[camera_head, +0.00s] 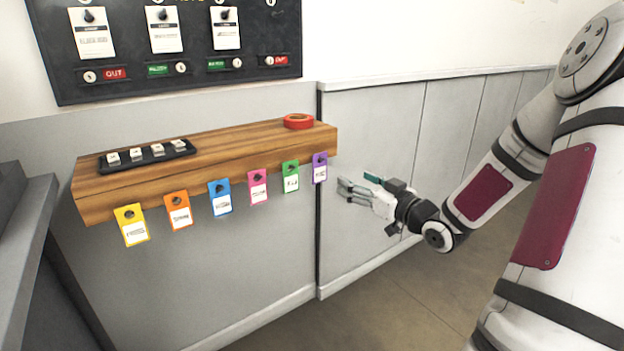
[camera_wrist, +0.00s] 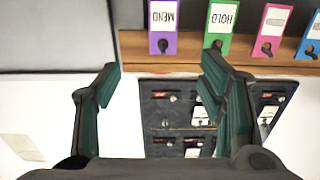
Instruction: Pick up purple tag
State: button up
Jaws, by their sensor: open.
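The purple tag (camera_head: 320,168) hangs from a peg at the right end of the wooden shelf's front face in the head view. In the wrist view the purple tag (camera_wrist: 163,30) shows upside down at the top, with a white label reading "MEND" and a dark peg through its hole. My gripper (camera_head: 345,190) is open and empty, to the right of the purple tag and apart from it. In the wrist view its two dark green fingers (camera_wrist: 160,80) are spread apart, with the tag beyond them.
Green (camera_head: 291,177), pink (camera_head: 258,187), blue (camera_head: 220,197), orange (camera_head: 178,210) and yellow (camera_head: 131,225) tags hang in a row left of it. A black board (camera_head: 120,80) is above.

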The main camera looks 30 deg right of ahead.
aim_at(323, 160)
jog(key=shift+w+a+r+b, duration=0.15)
jog(key=shift+w+b, duration=0.55)
jog(key=shift+w, duration=1.6)
jog(key=shift+w+a+b, duration=0.15)
jog(key=shift+w+b, duration=0.55)
jog(key=shift+w, duration=1.55)
jog(key=shift+w+a+r+b, duration=0.15)
jog(key=shift+w+b, duration=0.55)
jog(key=shift+w, duration=1.6)
jog(key=shift+f, duration=0.1)
jog(key=c, duration=0.8)
